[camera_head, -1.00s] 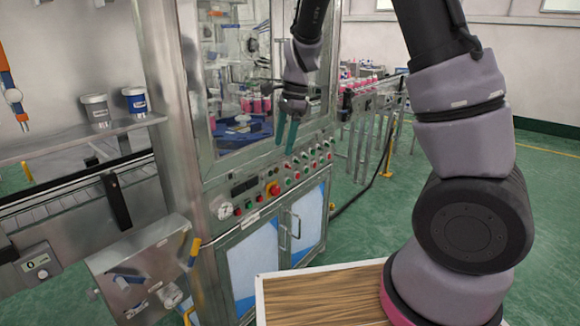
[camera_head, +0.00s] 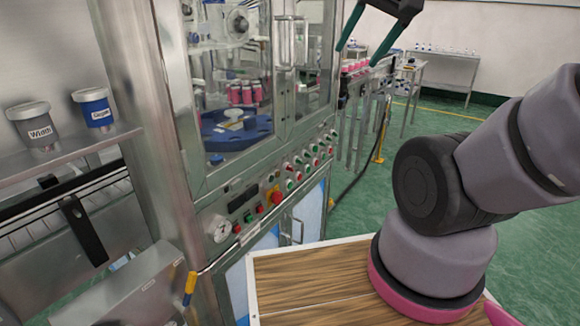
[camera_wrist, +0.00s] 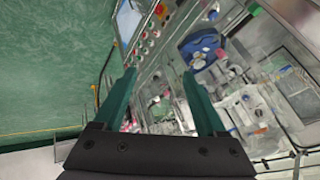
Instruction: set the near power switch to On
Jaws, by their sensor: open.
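The machine's sloped control panel (camera_head: 262,208) carries a red knob on a yellow plate (camera_head: 274,195), which looks like a power switch; its setting is too small to read. The yellow plate also shows at the top of the wrist view (camera_wrist: 161,11). My gripper (camera_head: 357,56) is open and empty, up and to the right of the panel in the head view, apart from it. In the wrist view its two green fingers (camera_wrist: 159,73) are spread, with the panel beyond them.
Several red, green and white buttons line the panel, with a gauge (camera_head: 217,229) at its left end. Glass doors enclose a blue turntable (camera_head: 236,130). A yellow-handled lever (camera_head: 190,285) sticks out at lower left. Green floor (camera_head: 372,205) is open to the right.

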